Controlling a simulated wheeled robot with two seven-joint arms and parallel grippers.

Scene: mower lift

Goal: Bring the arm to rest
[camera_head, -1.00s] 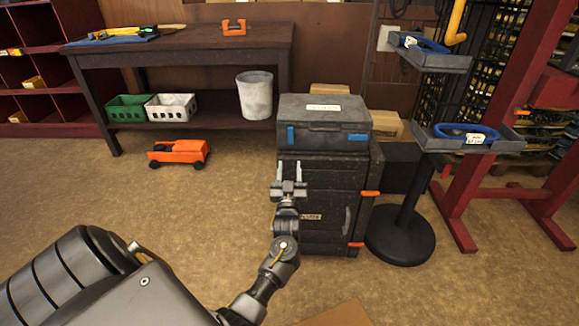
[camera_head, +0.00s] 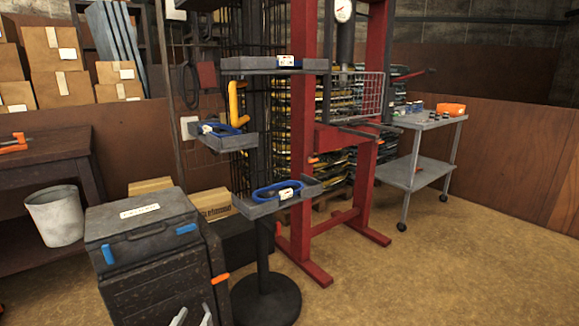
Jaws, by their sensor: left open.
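My left gripper (camera_head: 193,315) shows only as two pale fingertips at the bottom edge of the head view. The fingertips stand apart with nothing between them. They are in front of the dark cabinet (camera_head: 150,285), and I cannot tell whether they touch it. The rest of my left arm is out of the picture. My right gripper is not in view.
A grey case (camera_head: 145,228) with blue latches sits on the cabinet. A stand with a round black base (camera_head: 266,300) holds trays with blue loops. Behind are a red press frame (camera_head: 380,90) and a wheeled grey cart (camera_head: 415,172). Floor at right is clear.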

